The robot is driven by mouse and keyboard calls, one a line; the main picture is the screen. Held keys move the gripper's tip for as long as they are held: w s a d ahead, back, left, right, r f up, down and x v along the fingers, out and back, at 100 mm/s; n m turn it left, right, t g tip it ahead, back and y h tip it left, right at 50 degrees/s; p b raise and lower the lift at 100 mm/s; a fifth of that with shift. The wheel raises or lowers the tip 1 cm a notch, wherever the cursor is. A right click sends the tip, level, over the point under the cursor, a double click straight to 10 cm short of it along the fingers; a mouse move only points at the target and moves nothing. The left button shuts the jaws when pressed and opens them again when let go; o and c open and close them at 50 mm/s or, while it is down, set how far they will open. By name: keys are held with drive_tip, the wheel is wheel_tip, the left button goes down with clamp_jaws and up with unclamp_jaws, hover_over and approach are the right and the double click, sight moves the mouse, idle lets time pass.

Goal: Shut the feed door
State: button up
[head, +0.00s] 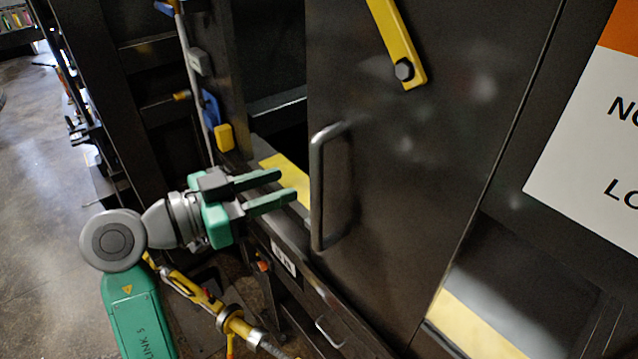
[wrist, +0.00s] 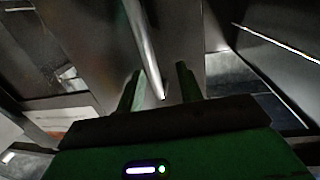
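The feed door appears to be the dark metal panel (head: 420,170) with an upright grey bar handle (head: 318,190) near its left edge. A dark opening shows left of the panel, so it looks partly open. My gripper (head: 288,187) is left of the handle, its two green fingers apart and pointing toward it. In the wrist view the handle (wrist: 144,45) runs down toward the space between the fingertips (wrist: 161,80). Nothing is visibly held. I cannot tell whether the fingers reach around the handle.
A yellow bar (head: 398,42) is bolted to the panel. A white and orange sign (head: 595,150) is at the right. A yellow-edged recess (head: 520,280) lies lower right. A yellow rod-like part (head: 190,290) is below my gripper. Open floor (head: 40,170) is at the left.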

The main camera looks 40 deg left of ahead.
sight(311, 178)
drive_tip(key=shift+m+h, duration=0.3)
drive_tip(key=shift+h, duration=0.4)
drive_tip(key=x, duration=0.2)
drive_tip(key=p+x, duration=0.1)
drive_tip(key=x, duration=0.1)
drive_tip(key=d+x, duration=0.1)
drive_tip(key=x, duration=0.1)
drive_tip(key=shift+s+r+p, duration=0.25)
drive_tip(key=shift+r+p, duration=0.05)
drive_tip(key=shift+r, duration=0.05)
drive_tip(key=shift+w+d+f, duration=0.1)
drive_tip(key=shift+w+d, duration=0.1)
drive_tip(key=shift+w, duration=0.3)
clamp_jaws()
